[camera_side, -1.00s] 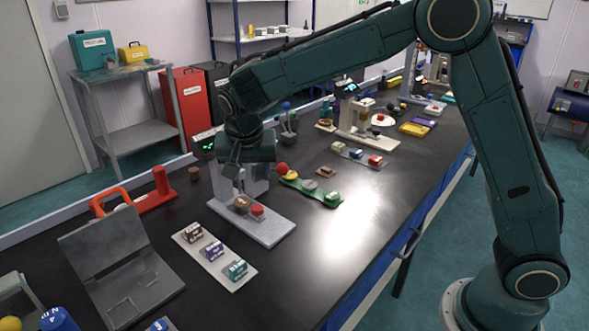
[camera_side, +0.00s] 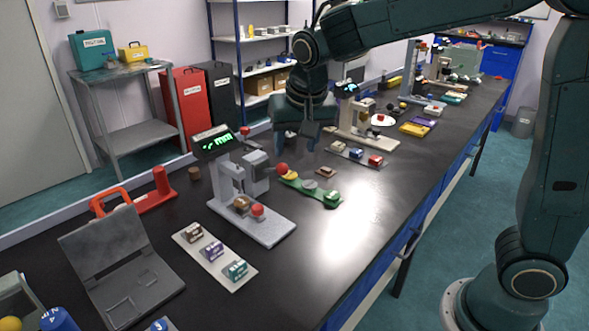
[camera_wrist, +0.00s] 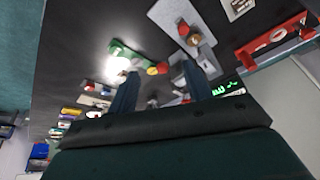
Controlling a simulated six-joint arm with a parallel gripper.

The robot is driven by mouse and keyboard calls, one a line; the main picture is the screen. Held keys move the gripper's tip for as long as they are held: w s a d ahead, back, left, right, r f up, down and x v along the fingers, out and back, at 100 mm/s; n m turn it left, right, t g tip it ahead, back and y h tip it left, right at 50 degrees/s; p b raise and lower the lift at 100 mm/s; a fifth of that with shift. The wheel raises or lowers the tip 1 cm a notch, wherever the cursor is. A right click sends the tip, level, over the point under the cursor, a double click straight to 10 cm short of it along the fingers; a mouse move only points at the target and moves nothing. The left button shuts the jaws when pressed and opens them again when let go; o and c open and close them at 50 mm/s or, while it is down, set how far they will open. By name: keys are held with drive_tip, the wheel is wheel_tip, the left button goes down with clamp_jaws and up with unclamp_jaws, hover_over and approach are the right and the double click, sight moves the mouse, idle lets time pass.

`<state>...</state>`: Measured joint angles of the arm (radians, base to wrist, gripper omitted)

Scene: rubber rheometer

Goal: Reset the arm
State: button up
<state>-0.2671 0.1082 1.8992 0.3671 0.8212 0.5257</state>
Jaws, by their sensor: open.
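My gripper (camera_side: 310,142) hangs above the black bench, right of the grey gauge and behind the green strip in the side view. In the wrist view my gripper (camera_wrist: 160,82) shows two dark fingers set wide apart with nothing held between them. The grey gauge (camera_side: 262,226) has a lit green display and stands on the bench; a brown piece and a red knob show at its base.
A tray with several labelled blocks (camera_side: 203,258) lies in front of the gauge. A grey folding case (camera_side: 110,255) and a red tool (camera_side: 140,200) are at left. Another white stand (camera_side: 365,130) is behind my gripper. Bare bench (camera_side: 350,235) lies at the front right.

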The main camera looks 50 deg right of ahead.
drive_tip(key=s+d+n+t+y, duration=0.1)
drive_tip(key=s+d+n, duration=0.1)
drive_tip(key=s, duration=1)
drive_tip(key=s+d+r+n+y, duration=0.1)
drive_tip(key=s+n, duration=0.3)
drive_tip(key=s, duration=0.8)
drive_tip(key=shift+d+r+n+t, duration=0.2)
drive_tip(key=shift+d+n+t, duration=0.15)
drive_tip(key=shift+d, duration=0.2)
